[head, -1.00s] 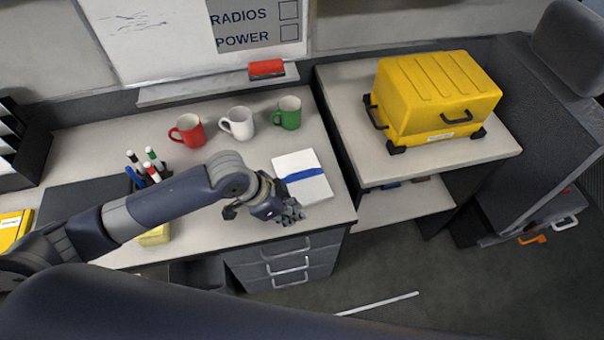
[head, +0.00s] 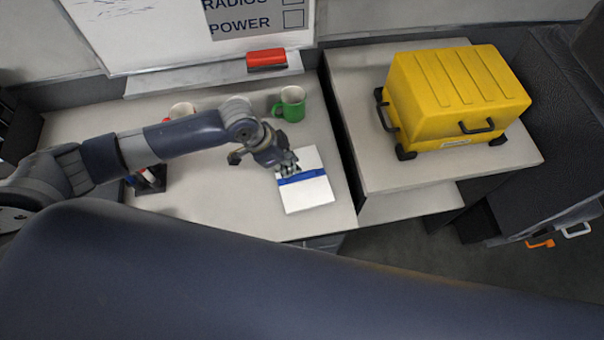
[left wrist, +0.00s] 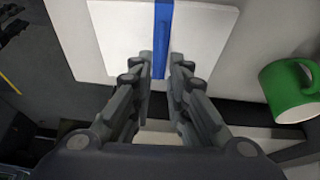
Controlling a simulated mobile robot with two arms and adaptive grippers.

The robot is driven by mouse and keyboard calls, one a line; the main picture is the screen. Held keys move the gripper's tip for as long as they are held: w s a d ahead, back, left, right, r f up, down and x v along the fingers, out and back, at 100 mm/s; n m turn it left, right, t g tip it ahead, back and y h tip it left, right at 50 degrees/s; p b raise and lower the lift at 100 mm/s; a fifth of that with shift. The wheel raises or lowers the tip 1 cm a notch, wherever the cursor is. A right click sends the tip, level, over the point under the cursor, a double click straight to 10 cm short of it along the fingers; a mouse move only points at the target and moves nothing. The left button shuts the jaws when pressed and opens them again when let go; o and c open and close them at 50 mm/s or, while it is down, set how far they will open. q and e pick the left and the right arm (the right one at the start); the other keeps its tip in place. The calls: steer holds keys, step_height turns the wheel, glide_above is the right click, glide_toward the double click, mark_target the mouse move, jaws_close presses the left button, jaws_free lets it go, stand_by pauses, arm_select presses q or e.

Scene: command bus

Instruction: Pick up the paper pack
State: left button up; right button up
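The paper pack (head: 308,198) is a flat white block with a blue band, lying on the light desk (head: 245,210). My left gripper (head: 288,166) is over its upper left part in the head view and hides some of it. In the left wrist view, the two fingers of the left gripper (left wrist: 162,62) stand apart with a narrow gap, in line with the blue band. The white pack (left wrist: 112,38) lies beyond the fingertips; I cannot tell whether they touch it. Nothing is held between them. My right gripper is not in view.
A green mug (head: 291,104) stands behind the pack, also at right in the left wrist view (left wrist: 289,92). A mostly hidden red mug (head: 180,110) and a pen holder (head: 152,180) are farther left. A yellow case (head: 455,95) sits on the right-hand cabinet.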

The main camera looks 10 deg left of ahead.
mark_target(298, 174)
arm_select(q)
steer(key=shift+d+f, duration=0.2)
steer(key=shift+f, duration=0.2)
steer(key=shift+w+f, duration=0.15)
steer(key=shift+f, duration=0.05)
steer(key=p+x, duration=0.1)
steer(key=x, duration=0.3)
steer(key=shift+w+d+p, duration=0.15)
steer(key=shift+d+p, duration=0.05)
steer(key=shift+p, duration=0.1)
steer(key=shift+w+d+f, duration=0.15)
steer(key=shift+d+f, duration=0.05)
steer(key=shift+f, duration=0.25)
jaws_close()
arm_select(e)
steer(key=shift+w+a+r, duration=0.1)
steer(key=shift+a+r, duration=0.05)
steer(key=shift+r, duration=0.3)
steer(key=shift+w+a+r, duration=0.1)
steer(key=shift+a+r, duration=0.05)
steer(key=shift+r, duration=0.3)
